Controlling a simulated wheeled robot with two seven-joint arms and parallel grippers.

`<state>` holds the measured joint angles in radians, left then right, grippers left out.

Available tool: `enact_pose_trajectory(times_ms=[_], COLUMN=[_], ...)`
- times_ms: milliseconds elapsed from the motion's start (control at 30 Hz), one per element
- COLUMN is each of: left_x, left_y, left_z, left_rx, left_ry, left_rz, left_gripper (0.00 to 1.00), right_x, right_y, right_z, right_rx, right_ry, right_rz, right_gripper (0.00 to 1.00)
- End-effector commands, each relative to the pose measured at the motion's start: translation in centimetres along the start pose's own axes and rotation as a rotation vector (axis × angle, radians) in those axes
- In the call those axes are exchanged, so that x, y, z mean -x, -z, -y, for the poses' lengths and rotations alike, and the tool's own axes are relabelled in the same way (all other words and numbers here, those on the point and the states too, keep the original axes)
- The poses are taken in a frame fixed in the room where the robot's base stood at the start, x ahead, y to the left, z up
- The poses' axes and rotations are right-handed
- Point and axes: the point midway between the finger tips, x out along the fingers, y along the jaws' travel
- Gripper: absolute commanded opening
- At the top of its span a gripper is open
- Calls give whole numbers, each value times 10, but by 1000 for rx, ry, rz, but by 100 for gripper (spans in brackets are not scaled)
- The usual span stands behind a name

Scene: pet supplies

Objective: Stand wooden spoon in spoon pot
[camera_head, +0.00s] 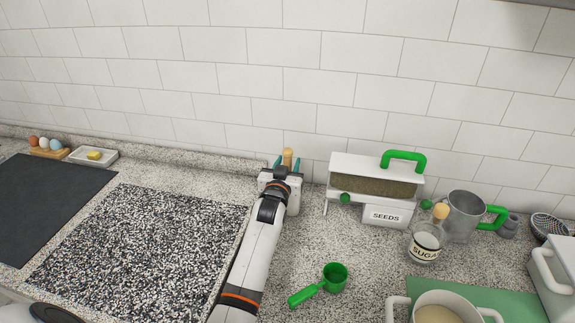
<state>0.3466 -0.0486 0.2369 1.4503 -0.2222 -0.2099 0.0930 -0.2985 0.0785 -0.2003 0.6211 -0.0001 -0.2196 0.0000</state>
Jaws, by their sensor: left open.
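My left arm reaches from the bottom edge toward the wall, and its gripper (287,164) is at the back of the counter. Its two teal fingertips are apart and open. A light wooden piece (288,156) sticks up between or just behind the fingertips; it looks like the top of the wooden spoon, but most of it is hidden. I cannot tell whether it touches a finger. I cannot make out the spoon pot; the gripper and wrist cover that spot. My right gripper is not in view.
A green scoop (320,284) lies right of my arm. A white seed box (374,183) with a green handle, a sugar jar (425,243), a metal mug (462,215) and a cream pot (398,309) stand to the right. A speckled board (145,250) lies left; eggs (45,143) sit far left.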

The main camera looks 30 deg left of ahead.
Motion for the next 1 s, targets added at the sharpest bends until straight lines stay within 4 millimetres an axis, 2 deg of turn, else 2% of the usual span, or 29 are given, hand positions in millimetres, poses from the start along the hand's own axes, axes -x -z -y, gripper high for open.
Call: enact_pose_trajectory(times_ms=[133,233,700,833,1000], left_x=[2,11,98,112,120], left_y=[-3,-1,0,-1,-3], left_z=[0,0,0,0,0], left_rx=[0,-1,2,1,0], left_ry=[0,0,0,0,0], left_rz=[0,0,-1,0,1], left_gripper=[41,41,41,41,41], right_x=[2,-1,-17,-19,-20], right_y=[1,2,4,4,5], right_z=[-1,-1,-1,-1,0], right_rx=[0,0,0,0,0], right_ry=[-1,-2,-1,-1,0], right_rz=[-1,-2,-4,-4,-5], right_gripper=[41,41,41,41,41])
